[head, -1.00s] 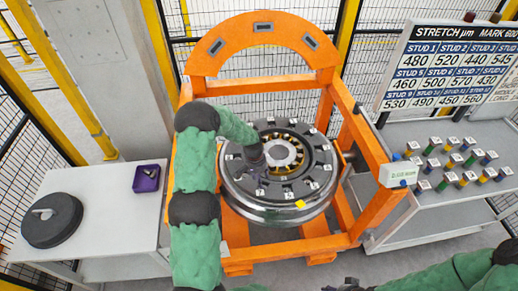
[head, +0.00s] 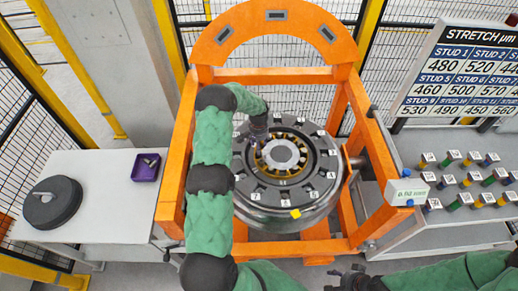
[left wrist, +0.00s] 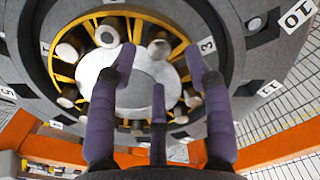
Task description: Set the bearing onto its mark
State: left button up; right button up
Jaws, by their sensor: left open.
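The bearing (head: 281,155) is a yellow cage with several rollers around a pale grey centre. It sits in the hub of the dark wheel (head: 246,207), inside a ring of numbered blocks. It also fills the middle of the left wrist view (left wrist: 68,76). My left gripper (head: 258,150) is at the left edge of the bearing in the head view. Its purple fingers (left wrist: 160,75) are spread in front of the bearing with nothing between them; contact cannot be told. A small yellow mark (head: 295,213) shows at the wheel's front edge. My right gripper (head: 345,280) is low at the bottom edge, partly cut off.
An orange gantry frame (head: 270,75) surrounds the wheel. A left table (head: 105,185) holds a black disc (head: 52,203) and a purple tray (head: 146,167). A right bench carries several numbered coloured studs (head: 465,180) below a stretch board (head: 465,72). A small display box (head: 406,192) stands on the frame's right.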

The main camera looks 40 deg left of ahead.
pick_arm(q)
jog(key=f, duration=0.3)
jog(key=shift+s+f+p, duration=0.2)
jog(key=shift+f+p, duration=0.05)
jog(key=shift+p, duration=0.05)
jog(key=shift+w+f, duration=0.15)
jog(key=shift+f, duration=0.1)
grip_shut()
